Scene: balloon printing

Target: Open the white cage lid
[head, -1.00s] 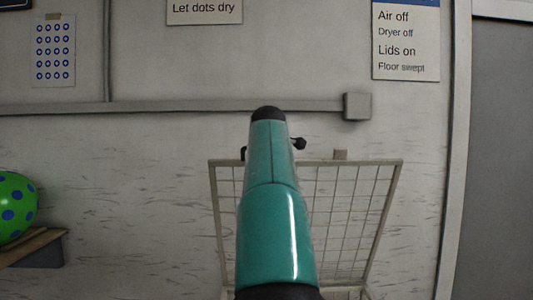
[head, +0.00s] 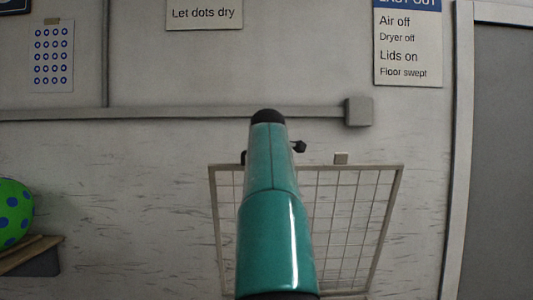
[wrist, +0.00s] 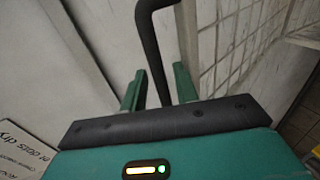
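The white cage lid (head: 328,225), a wire grid in a pale frame, stands raised and steep in front of the wall in the head view. My teal arm covers its left middle part. In the wrist view the lid's grid (wrist: 235,45) is at the right. A black curved handle (wrist: 150,40) runs between the two green fingers of my gripper (wrist: 158,88). The fingers are apart, with gaps beside the handle, so the gripper looks open around it. In the head view my gripper is hidden behind the arm. The cage body is mostly out of view.
A green balloon with blue dots (head: 14,212) rests at a wooden shelf (head: 30,254) on the left. A grey rail (head: 180,113) with an end box (head: 358,111) crosses the wall above the lid. A grey door (head: 500,160) is at the right.

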